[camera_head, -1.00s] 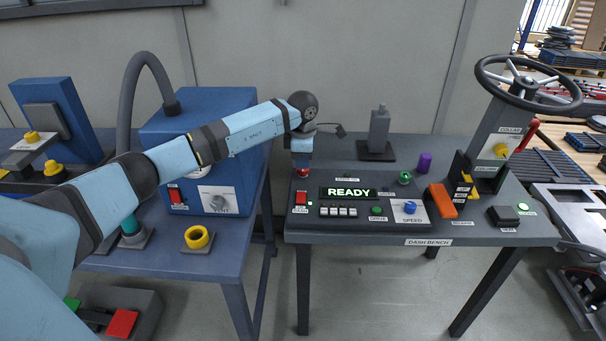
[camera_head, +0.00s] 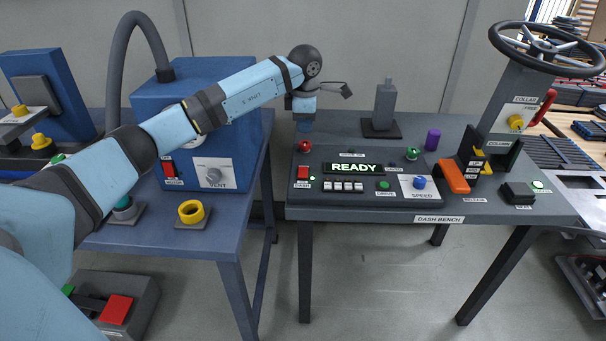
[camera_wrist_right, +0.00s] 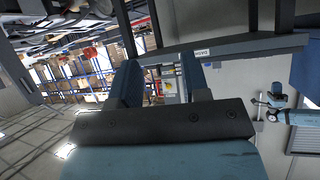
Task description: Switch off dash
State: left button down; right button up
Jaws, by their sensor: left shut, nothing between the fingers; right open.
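The dash switch (camera_head: 303,173) is a red rocker above a DASH label at the left end of the dash bench's panel. A small green lamp (camera_head: 312,178) beside it is lit, and the display (camera_head: 354,168) reads READY in green. My left gripper (camera_head: 305,127) points down behind the red mushroom button (camera_head: 305,146), above and behind the switch, not touching it. It is shut and empty; its fingers are small and hard to see. My right gripper (camera_wrist_right: 160,78) is open and empty in the right wrist view, away from the switch.
The panel also carries white keys (camera_head: 344,186), a green button (camera_head: 384,184) and a blue speed knob (camera_head: 420,182). An orange brake lever (camera_head: 454,177) and steering wheel (camera_head: 547,47) stand right. Left, the blue vent box (camera_head: 215,150) has its own red switch (camera_head: 169,167).

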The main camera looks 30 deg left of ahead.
pick_arm(q)
jog(key=shift+a+r+b, duration=0.1)
jog(key=shift+b, duration=0.3)
pick_arm(e)
jog(key=shift+a+f, duration=0.1)
jog(key=shift+f, duration=0.05)
pick_arm(q)
jog(key=b, duration=0.2)
send_near(305, 169)
jog(key=f, duration=0.6)
jog(key=shift+w+a+f, duration=0.15)
jog(key=shift+w, duration=0.1)
jog(key=shift+w+a+f, duration=0.1)
jog(key=shift+f, duration=0.5)
pick_arm(e)
jog(key=shift+w+a+f+t, duration=0.1)
jog(key=shift+w+a+t, duration=0.1)
jog(key=shift+t, duration=0.1)
